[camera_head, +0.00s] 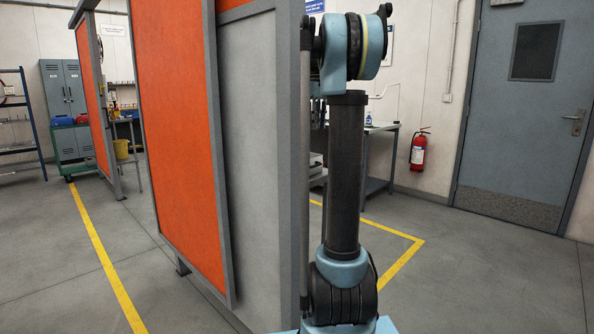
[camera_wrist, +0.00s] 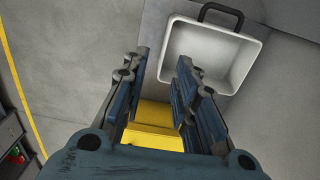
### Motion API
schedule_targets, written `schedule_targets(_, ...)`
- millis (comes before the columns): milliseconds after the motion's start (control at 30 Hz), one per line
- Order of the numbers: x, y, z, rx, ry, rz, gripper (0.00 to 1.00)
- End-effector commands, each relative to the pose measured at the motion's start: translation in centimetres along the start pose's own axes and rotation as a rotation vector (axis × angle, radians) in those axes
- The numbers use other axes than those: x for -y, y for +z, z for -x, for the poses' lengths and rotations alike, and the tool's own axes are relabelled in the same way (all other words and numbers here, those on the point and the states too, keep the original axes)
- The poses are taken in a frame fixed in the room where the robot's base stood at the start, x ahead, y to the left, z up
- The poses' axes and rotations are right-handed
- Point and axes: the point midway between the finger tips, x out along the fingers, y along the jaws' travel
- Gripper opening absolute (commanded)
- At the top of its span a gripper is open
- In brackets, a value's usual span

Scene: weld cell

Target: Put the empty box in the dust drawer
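In the wrist view my gripper (camera_wrist: 163,58) has its two fingers on either side of a yellow box (camera_wrist: 154,112). The box fills the gap between them, and the fingers look closed on its sides. Its inside does not show. Past the fingertips is a pale, open-topped drawer (camera_wrist: 171,48) with a black handle (camera_wrist: 220,13) on its far edge, which looks like the dust drawer. What shows of its inside is bare. The right finger covers part of its lower left side. The box is on the near side of the drawer, not inside it. The head view shows neither gripper, box nor drawer.
Orange panels (camera_head: 175,110) in grey frames stand left of my arm in the head view. A workbench (camera_head: 384,128) and a fire extinguisher (camera_head: 418,150) are behind. Floor is open at the right, before the grey door (camera_head: 525,100). Shelving (camera_wrist: 10,128) edges the wrist view.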

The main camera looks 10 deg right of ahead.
Motion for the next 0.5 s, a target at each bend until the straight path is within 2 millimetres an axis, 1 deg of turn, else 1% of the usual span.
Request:
schedule_targets(33, 0.3, -0.2, -1.0, 0.0, 0.0, 0.005, 0.27)
schedule_targets(300, 0.8, -0.7, -5.6, 0.0, 0.0, 0.013, 0.27)
schedule_targets(500, 0.9, -0.7, -8.3, 0.0, 0.0, 0.013, 0.27)
